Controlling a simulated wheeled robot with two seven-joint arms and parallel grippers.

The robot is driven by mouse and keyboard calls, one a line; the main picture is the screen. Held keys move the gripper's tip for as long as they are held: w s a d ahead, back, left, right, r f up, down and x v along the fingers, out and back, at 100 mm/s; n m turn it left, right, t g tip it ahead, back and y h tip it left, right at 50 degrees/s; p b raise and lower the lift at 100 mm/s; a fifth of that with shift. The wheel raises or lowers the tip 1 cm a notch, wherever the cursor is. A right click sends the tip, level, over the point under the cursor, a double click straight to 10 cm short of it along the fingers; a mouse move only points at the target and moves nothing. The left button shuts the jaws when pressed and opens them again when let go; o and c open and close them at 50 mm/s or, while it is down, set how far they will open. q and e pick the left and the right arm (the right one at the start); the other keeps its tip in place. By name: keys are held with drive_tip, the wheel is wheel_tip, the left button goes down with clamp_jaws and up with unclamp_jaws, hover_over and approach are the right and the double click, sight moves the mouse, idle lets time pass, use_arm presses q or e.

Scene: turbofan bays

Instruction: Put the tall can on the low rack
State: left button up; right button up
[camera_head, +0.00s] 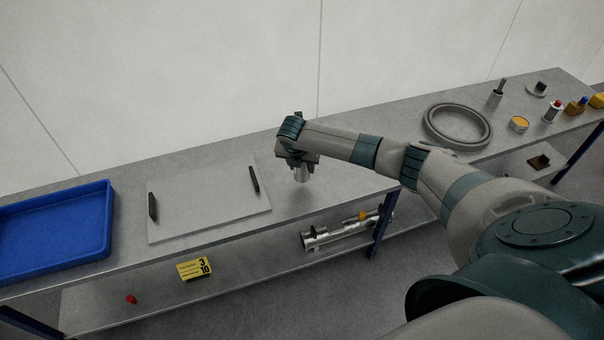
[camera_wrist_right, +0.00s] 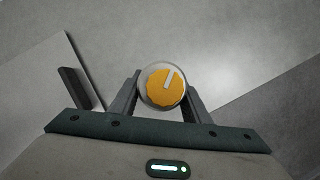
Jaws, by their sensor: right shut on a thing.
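My right gripper (camera_head: 300,162) is shut on a silver can (camera_head: 301,174), right of the middle of the bench. In the right wrist view the can's orange top (camera_wrist_right: 163,88) with a pale mark sits between the fingers (camera_wrist_right: 162,95). The can looks upright and a little above the bench top; its exact gap is hard to tell. A flat pale grey plate with two dark upright bars (camera_head: 205,205) lies left of the gripper, apart from the can. It may be the low rack; its edge also shows in the right wrist view (camera_wrist_right: 50,110). My left gripper is not in view.
A blue tray (camera_head: 108,218) stands at the far left. A grey ring (camera_head: 427,122), a short orange-topped can (camera_head: 519,124) and several small items stand at the right.

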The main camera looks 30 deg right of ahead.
sight(302, 173)
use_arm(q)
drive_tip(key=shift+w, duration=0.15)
use_arm(e)
drive_tip(key=shift+f, duration=0.25)
wheel_tip(302, 173, down, 4)
drive_tip(key=shift+r+p, duration=0.25)
drive_tip(key=shift+p, duration=0.1)
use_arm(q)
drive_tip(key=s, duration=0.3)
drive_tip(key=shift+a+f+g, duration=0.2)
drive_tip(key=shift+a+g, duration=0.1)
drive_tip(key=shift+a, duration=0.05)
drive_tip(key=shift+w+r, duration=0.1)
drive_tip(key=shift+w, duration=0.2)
use_arm(e)
drive_tip(key=o, duration=1.1)
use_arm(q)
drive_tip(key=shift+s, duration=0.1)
use_arm(e)
drive_tip(key=shift+r, duration=0.1)
